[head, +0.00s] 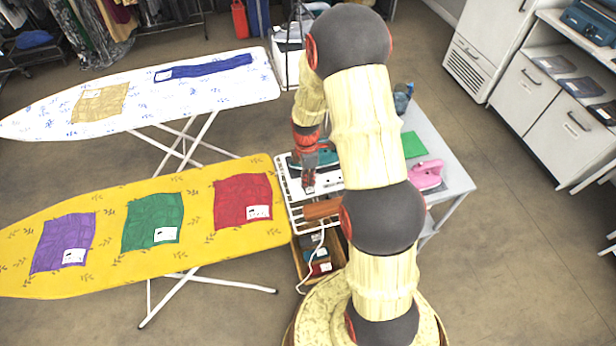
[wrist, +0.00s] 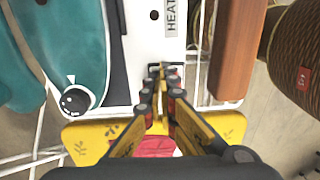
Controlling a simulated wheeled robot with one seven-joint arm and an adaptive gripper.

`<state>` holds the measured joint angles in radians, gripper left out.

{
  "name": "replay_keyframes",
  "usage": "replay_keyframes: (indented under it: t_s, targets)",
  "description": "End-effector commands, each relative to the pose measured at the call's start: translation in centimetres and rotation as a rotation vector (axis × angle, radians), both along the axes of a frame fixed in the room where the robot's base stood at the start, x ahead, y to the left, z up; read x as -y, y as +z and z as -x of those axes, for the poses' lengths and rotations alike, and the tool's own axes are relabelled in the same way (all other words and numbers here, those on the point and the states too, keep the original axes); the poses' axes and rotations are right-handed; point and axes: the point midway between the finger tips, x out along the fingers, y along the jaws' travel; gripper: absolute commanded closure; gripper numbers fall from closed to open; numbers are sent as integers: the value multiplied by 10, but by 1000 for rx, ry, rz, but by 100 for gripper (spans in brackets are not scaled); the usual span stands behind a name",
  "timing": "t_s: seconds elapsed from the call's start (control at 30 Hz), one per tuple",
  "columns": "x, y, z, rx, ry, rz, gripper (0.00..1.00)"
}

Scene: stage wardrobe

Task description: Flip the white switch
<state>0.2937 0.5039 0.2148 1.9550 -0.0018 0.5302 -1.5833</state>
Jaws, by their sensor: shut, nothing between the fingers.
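A white panel (wrist: 140,40) with a "HEAT" label lies under my gripper (wrist: 160,78) in the wrist view. A small dark-framed part (wrist: 157,67) of the panel shows right at the fingertips. It may be the white switch, but the fingers cover most of it and its position cannot be told. My gripper is shut and empty, its tips at or just above the panel; contact cannot be told. In the head view my gripper (head: 309,186) points down over the white rack at the end of the yellow board, and the panel (head: 331,181) shows beside it.
A teal iron (wrist: 60,45) with a black dial lies left of the panel. A brown wooden block (wrist: 234,50) and a brown thread cone (wrist: 298,60) stand to the right. The yellow ironing board (head: 110,195) spreads left. A pink iron (head: 427,175) sits on the grey table.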

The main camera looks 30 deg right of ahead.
Motion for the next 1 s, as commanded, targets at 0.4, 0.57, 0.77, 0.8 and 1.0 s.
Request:
replay_keyframes:
  t_s: [0.4,0.57,0.77,0.8,1.0]
  targets:
    - [0,-7,-1,-7,0,-2,100]
    - [0,-8,1,-7,0,-2,100]
    - [-3,-7,9,-10,0,-3,100]
    - [-3,-8,11,-12,0,-3,100]
    - [-6,-8,21,-19,0,-6,100]
